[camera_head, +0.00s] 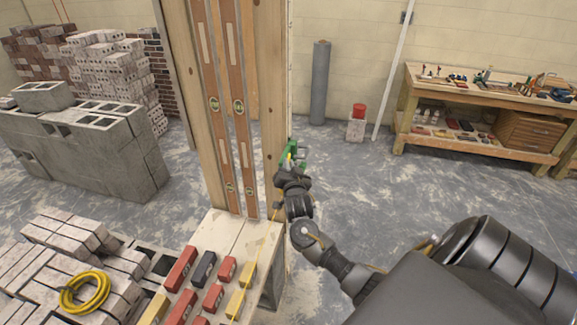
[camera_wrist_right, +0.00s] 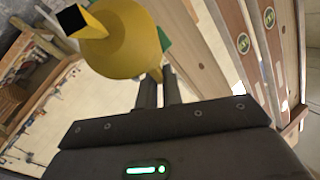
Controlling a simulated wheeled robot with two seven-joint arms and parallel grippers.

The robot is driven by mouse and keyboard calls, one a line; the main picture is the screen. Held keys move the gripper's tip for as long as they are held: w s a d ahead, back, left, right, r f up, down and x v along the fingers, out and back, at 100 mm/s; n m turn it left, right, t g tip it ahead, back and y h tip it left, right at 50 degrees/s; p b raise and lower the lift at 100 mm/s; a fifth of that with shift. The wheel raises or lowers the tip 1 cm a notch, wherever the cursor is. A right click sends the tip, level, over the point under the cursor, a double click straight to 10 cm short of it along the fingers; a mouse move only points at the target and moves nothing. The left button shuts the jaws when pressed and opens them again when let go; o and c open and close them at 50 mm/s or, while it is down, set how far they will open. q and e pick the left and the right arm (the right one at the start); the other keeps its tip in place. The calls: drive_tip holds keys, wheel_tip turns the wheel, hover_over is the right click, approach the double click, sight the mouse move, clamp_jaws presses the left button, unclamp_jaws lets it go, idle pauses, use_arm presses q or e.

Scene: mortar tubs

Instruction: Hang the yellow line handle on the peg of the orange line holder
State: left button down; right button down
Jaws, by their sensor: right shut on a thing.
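My right gripper (camera_head: 289,172) is shut on the yellow line handle (camera_head: 287,159) beside the wooden post. In the right wrist view the handle (camera_wrist_right: 128,38) is a large rounded yellow body with a black square end, beyond the fingertips (camera_wrist_right: 158,78). A green holder-like part (camera_head: 293,147) is at the post's right edge, right by the handle; green bits (camera_wrist_right: 164,38) show behind it in the wrist view. I see no orange holder. Whether the handle touches the green part or a peg, I cannot tell. My left gripper is out of view.
The wooden post (camera_head: 268,90) carries two long levels (camera_head: 237,100). A thin yellow line (camera_head: 246,285) runs down over a bench top (camera_head: 233,236) with red, yellow and dark blocks. A yellow coil (camera_head: 72,306) lies on bricks.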

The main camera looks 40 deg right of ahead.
drive_tip(key=shift+s+d+r, duration=0.1)
drive_tip(key=shift+d+r, duration=0.45)
drive_tip(key=shift+s+d+f, duration=0.2)
drive_tip(key=shift+s+d, duration=0.2)
drive_tip(key=shift+s, duration=0.15)
drive_tip(key=shift+s+d+f, duration=0.2)
drive_tip(key=shift+s+d, duration=0.15)
drive_tip(key=shift+s, duration=0.15)
drive_tip(key=shift+s+d+f, duration=0.1)
drive_tip(key=shift+s+d, duration=0.6)
drive_tip(key=shift+s, duration=0.35)
drive_tip(key=shift+s+d, duration=0.65)
drive_tip(key=shift+s, duration=0.35)
drive_tip(key=shift+s+d, duration=0.1)
